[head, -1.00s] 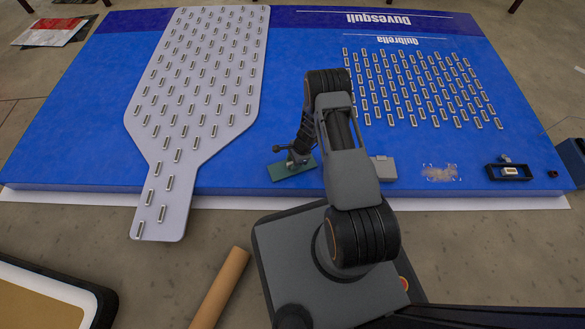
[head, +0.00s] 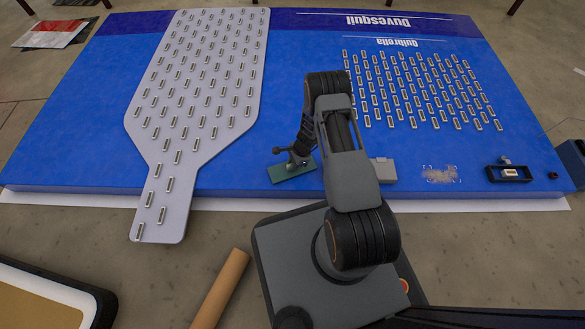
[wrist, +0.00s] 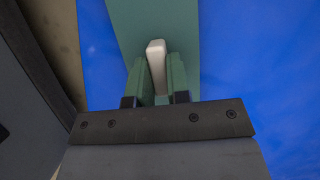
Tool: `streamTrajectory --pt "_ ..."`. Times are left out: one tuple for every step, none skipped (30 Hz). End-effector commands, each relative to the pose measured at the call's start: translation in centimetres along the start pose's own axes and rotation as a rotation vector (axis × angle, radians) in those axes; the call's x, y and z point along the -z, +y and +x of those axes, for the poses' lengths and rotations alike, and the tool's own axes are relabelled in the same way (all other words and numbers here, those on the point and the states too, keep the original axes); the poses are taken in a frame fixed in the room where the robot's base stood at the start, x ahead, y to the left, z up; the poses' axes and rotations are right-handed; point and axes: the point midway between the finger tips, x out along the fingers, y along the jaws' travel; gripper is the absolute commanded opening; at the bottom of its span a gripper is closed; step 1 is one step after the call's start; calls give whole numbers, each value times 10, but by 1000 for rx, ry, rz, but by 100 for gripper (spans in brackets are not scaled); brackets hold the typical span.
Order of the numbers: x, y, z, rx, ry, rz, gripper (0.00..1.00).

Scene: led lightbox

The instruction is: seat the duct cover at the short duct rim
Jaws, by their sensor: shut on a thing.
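A flat green plate (head: 291,172) lies or hovers at the blue panel's near edge; I cannot tell whether it touches. The wrist view shows the plate (wrist: 142,20) with a pale upright tab (wrist: 157,66). My gripper (head: 296,158) is above the plate, and in the wrist view its fingers (wrist: 158,80) are shut on the tab. The plate appears to be the held duct cover. I cannot pick out the short duct rim for certain.
The blue panel (head: 80,120) bears a grey bottle-shaped board (head: 158,160) with rows of small modules. A light grey block (head: 383,171) and a dark tray (head: 494,178) sit on its near right. A tan tube (head: 220,290) lies on the floor.

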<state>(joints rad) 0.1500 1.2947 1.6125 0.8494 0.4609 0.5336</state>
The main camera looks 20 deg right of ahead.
Motion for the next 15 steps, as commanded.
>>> streamTrajectory --pt "0 0 0 0 0 0 0" --pt "0 0 0 0 0 0 0" --pt "0 0 0 0 0 0 0" --pt "0 0 0 0 0 0 0" --pt "0 0 0 0 0 0 0" --pt "0 0 0 0 0 0 0" --pt "0 0 -1 0 0 0 0" --pt "0 0 -1 0 0 0 0" --pt "0 0 -1 0 0 0 0" --pt "-1 0 -2 0 0 0 0" --pt "-1 0 -2 0 0 0 0" --pt "-1 0 -3 0 0 0 0" --pt "-2 0 -4 0 0 0 0" --pt "-2 0 -5 0 0 0 0" --pt "-2 0 -6 0 0 0 0"
